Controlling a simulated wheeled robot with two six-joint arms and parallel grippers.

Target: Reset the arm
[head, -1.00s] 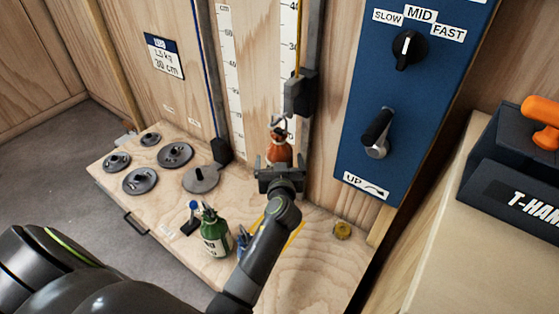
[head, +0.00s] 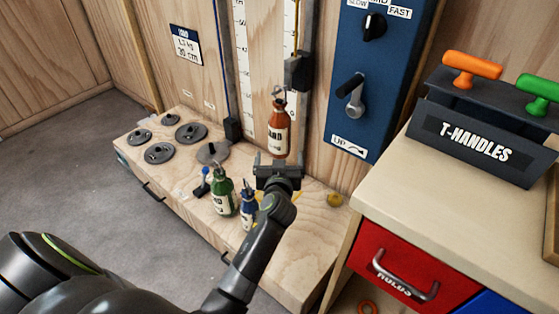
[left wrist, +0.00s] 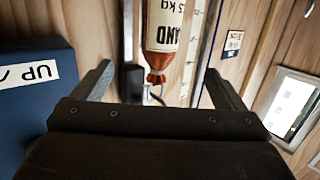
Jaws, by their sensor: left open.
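My left gripper (head: 278,160) is open and empty in the head view, in front of the wooden wall and just below a reddish-brown bottle (head: 279,130). The bottle hangs upright from a hook under a dark block (head: 298,73) on the rail. In the left wrist view the bottle (left wrist: 165,28) appears upside down, ahead of and between the two spread fingers (left wrist: 158,72), with a gap to each. Its far end is cut off by the picture edge. My right gripper is not in view.
Green (head: 223,195) and blue (head: 249,208) bottles stand on the wooden bench near my left forearm. Dark discs (head: 190,132) lie on its left part. A blue panel (head: 372,135) with knob and lever is right. A T-handle rack (head: 470,140) sits above a red drawer (head: 390,262).

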